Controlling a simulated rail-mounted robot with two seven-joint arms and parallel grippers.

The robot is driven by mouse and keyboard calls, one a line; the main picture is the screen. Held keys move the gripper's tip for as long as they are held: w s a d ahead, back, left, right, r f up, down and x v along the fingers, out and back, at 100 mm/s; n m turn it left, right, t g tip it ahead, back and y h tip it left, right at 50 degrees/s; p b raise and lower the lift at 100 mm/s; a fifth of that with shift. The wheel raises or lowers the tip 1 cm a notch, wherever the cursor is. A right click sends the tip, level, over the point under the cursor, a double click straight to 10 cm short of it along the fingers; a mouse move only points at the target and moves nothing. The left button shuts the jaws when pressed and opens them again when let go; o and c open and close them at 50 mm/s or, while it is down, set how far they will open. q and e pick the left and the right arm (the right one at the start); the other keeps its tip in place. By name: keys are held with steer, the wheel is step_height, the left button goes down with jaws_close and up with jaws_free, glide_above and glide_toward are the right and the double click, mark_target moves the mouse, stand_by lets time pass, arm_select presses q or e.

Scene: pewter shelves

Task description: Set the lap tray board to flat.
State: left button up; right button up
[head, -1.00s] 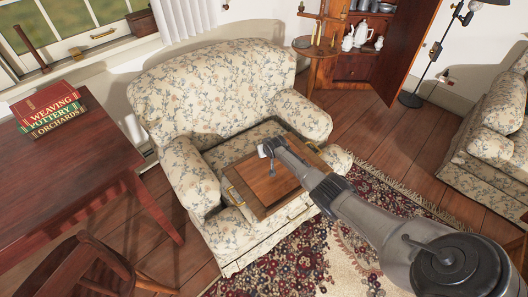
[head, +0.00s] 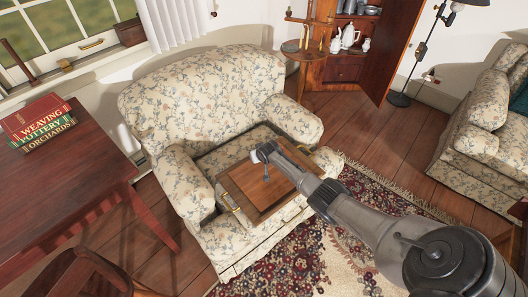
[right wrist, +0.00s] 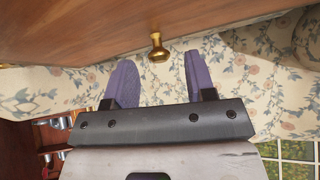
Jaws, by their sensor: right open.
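The lap tray (head: 231,204), a wooden frame with brass handles, rests across the seat of the floral armchair. Its brown board (head: 250,187) sits over the frame; I cannot tell its exact tilt from above. My right gripper (head: 262,153) is at the board's far edge and hides part of it. In the right wrist view the board (right wrist: 80,32) fills the top, with a small brass knob (right wrist: 158,48) at its edge. The purple fingers of the right gripper (right wrist: 160,78) are spread on either side of the knob's line, just short of it and empty. My left gripper is not in view.
The armchair (head: 205,85) surrounds the tray with its back and arms. A red wooden table (head: 75,165) with stacked books (head: 40,125) stands at left. A patterned rug (head: 290,255) lies in front. A cabinet (head: 345,70) and a second floral seat (head: 480,140) stand at right.

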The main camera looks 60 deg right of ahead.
steer(key=p+v, duration=0.7)
steer(key=v, duration=0.4)
steer(key=shift+s+r, duration=0.25)
steer(key=shift+s, duration=0.1)
steer(key=shift+a, duration=0.15)
